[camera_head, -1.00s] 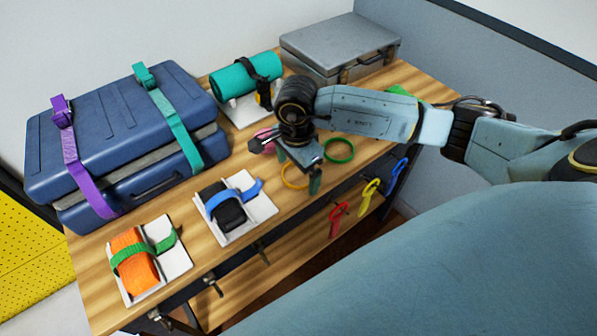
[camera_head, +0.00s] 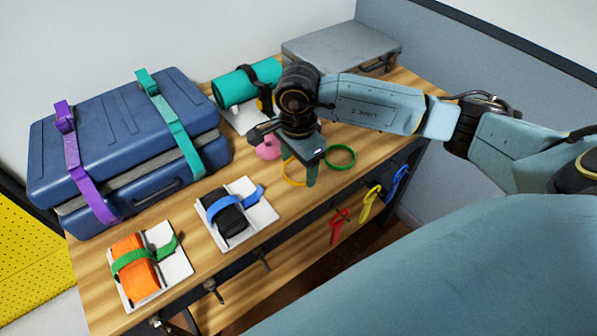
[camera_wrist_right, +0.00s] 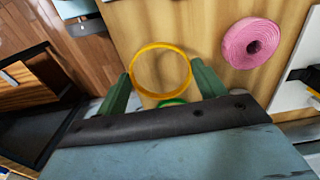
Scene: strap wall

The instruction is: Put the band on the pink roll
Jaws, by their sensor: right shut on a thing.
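The pink roll (camera_head: 268,148) lies on the wooden table beside my right gripper, partly hidden by it in the head view. The wrist view shows it whole as a coiled disc (camera_wrist_right: 251,43), right of the fingers and apart from them. My right gripper (camera_head: 299,166) points down and is shut on the yellow band, with a green finger at each side of its ring. The yellow band (camera_head: 286,178) is partly hidden in the head view; it shows as a full ring in the wrist view (camera_wrist_right: 161,45). My left gripper is out of view.
A green band (camera_head: 354,158) lies right of the gripper. White trays hold an orange roll (camera_head: 132,262), a black roll (camera_head: 229,222) and a teal roll (camera_head: 235,87). Blue cases (camera_head: 95,135) stand left, a grey case (camera_head: 325,45) behind. Colored straps (camera_head: 339,226) hang at the front edge.

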